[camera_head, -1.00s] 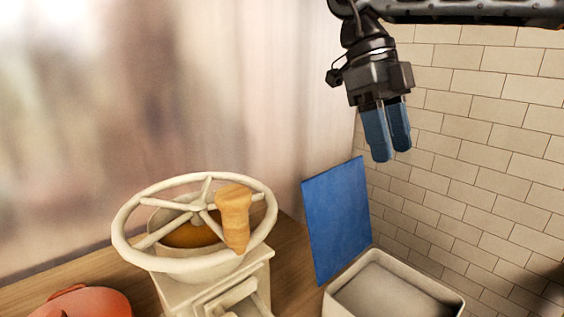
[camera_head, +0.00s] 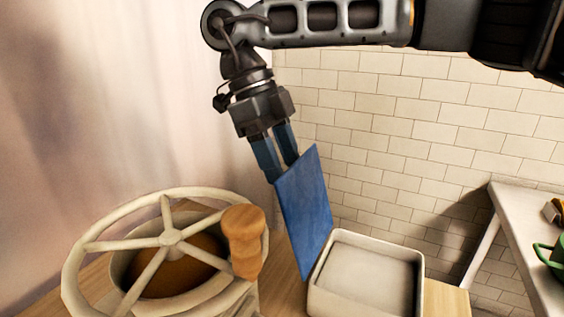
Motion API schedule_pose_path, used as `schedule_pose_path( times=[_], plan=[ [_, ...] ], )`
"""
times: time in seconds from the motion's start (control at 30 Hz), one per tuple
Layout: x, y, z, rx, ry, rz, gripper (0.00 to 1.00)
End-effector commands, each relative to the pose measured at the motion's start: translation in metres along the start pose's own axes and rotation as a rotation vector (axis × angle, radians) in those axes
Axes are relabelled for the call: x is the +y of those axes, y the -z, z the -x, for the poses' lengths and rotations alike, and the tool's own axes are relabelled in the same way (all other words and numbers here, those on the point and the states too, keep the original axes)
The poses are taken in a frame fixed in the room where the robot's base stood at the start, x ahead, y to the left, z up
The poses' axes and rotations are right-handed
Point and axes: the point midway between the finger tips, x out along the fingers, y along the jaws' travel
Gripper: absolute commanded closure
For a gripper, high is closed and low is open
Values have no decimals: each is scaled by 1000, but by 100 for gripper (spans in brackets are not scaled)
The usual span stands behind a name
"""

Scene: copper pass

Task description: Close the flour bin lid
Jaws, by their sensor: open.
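The flour bin (camera_head: 414,272) is a cream, open-topped box on the wooden counter, with its pale inside in plain view. Its blue lid (camera_head: 306,215) stands steeply upright along the bin's left side. My gripper (camera_head: 280,166) has blue fingers that point down, parted and holding nothing I can see. The fingertips are at the top left corner of the lid, partly overlapping it in the picture. I cannot tell whether they touch it.
A cream grinder with a spoked wheel (camera_head: 166,238) and a wooden handle (camera_head: 243,240) stands left of the lid. A tiled wall (camera_head: 400,130) is behind. A pale counter (camera_head: 525,235) with a green item (camera_head: 552,258) is at the right.

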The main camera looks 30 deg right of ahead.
Motion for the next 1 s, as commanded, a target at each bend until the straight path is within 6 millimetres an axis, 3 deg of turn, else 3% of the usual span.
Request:
schedule_pose_path(
  times=[0.2,0.43,1.0],
  plan=[
    [0,0,-14,0,0,0,45],
    [0,0,-14,0,0,0,45],
    [0,0,-14,0,0,0,98]
  ],
)
